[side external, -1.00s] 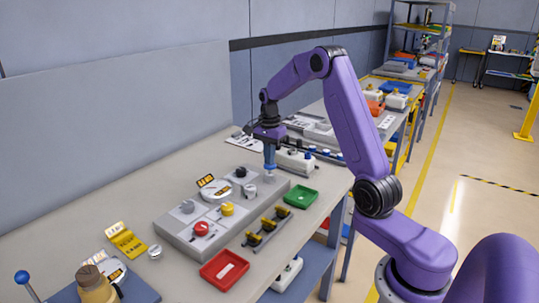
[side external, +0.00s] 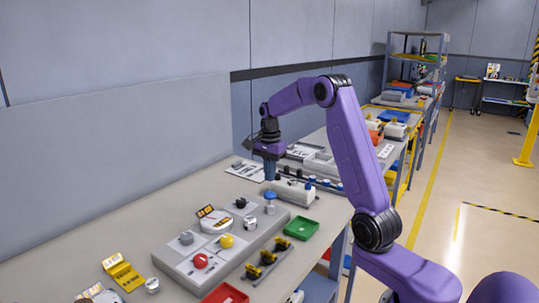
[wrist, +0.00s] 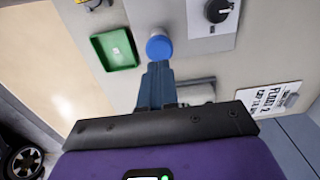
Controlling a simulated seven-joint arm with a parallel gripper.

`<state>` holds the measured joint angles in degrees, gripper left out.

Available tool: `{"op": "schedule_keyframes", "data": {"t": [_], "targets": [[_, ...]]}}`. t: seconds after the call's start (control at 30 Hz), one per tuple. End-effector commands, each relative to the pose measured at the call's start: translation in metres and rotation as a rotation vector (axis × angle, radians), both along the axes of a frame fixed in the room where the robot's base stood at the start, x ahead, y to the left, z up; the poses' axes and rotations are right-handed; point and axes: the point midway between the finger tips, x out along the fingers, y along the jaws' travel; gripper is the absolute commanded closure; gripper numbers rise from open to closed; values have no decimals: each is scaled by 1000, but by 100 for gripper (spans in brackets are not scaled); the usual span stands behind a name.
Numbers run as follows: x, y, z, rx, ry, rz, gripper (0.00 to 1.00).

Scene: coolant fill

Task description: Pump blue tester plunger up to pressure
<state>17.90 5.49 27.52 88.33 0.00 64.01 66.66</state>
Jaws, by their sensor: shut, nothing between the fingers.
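The tester's blue plunger cap (side external: 270,196) sits on top of a short grey cylinder (side external: 270,209) near the far right end of the grey panel. My gripper (side external: 269,179) is directly above it, pointing down, with a small gap between the fingertips and the cap. In the wrist view the round blue cap (wrist: 158,47) lies just beyond the fingertips (wrist: 157,66). The fingers are closed together with nothing between them. How far the plunger is pressed in cannot be told.
A green tray (side external: 301,229) is right of the plunger. The grey panel (side external: 172,262) carries a black knob (side external: 240,203), a yellow knob (side external: 226,241) and a red knob (side external: 201,261). A white unit (side external: 293,192) stands close behind. A red tray (side external: 226,295) is at the front.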

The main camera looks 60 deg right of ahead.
Motion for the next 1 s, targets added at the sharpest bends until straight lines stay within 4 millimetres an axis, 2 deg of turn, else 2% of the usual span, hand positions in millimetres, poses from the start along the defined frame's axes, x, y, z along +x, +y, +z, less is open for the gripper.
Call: {"op": "schedule_keyframes", "data": {"t": [0.03, 0.2, 0.4, 1.0], "targets": [[1, 0, 12, -2, -6, 1, 100], [1, 0, 43, -2, -5, 1, 100], [1, 0, 64, -2, -4, 1, 100], [0, 0, 69, -1, -2, 0, 100]]}}
